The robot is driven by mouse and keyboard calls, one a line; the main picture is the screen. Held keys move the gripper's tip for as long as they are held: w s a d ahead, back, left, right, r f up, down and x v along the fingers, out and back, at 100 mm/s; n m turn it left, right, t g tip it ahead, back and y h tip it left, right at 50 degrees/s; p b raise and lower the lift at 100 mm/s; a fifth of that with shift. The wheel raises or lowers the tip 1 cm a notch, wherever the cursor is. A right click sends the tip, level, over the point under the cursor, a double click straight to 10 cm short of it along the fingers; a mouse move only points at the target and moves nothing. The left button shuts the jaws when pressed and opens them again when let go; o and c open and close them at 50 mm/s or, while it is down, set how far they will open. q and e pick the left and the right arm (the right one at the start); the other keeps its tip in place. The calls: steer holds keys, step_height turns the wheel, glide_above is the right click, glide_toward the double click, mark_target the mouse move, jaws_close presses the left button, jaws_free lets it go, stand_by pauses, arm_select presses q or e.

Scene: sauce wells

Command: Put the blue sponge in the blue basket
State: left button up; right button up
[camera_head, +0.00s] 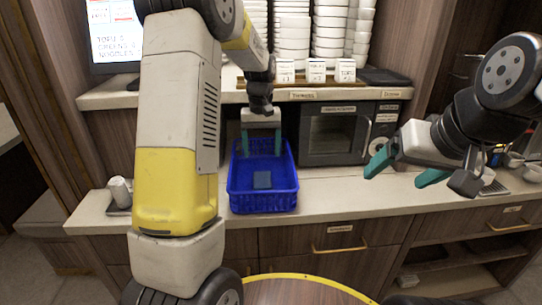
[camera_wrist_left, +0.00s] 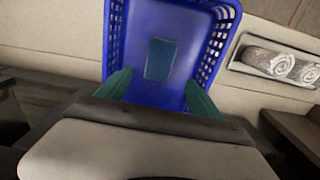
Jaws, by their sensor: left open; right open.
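The blue basket (camera_head: 263,203) stands on the counter below the shelf in the head view. The blue sponge (camera_head: 262,180) lies inside it, on the basket floor. In the left wrist view the sponge (camera_wrist_left: 160,59) rests flat in the basket (camera_wrist_left: 192,20), apart from the fingers. My left gripper (camera_head: 262,154) is open and empty over the back part of the basket, and its fingers show in the wrist view (camera_wrist_left: 158,92). My right gripper (camera_head: 400,174) is open and empty above the counter to the right.
A microwave (camera_head: 333,135) stands right of the basket. Stacked white bowls (camera_head: 292,40) fill the shelf above. A tray with rolled items (camera_head: 119,194) lies left of the basket and a screen (camera_head: 113,30) stands at upper left. The counter (camera_head: 340,195) is clear right of the basket.

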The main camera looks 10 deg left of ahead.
arm_select(q)
steer(key=s+d+r+m+t+h, duration=0.1)
steer(key=s+r+m+t, duration=0.15)
steer(key=s+r, duration=1)
steer(key=s+d+r+t+h, duration=0.1)
steer(key=s+t, duration=0.2)
steer(key=s, duration=1.1)
steer(key=shift+s+d+m+t, duration=0.15)
steer(key=shift+d+m+t, duration=0.2)
steer(key=shift+d+m, duration=0.1)
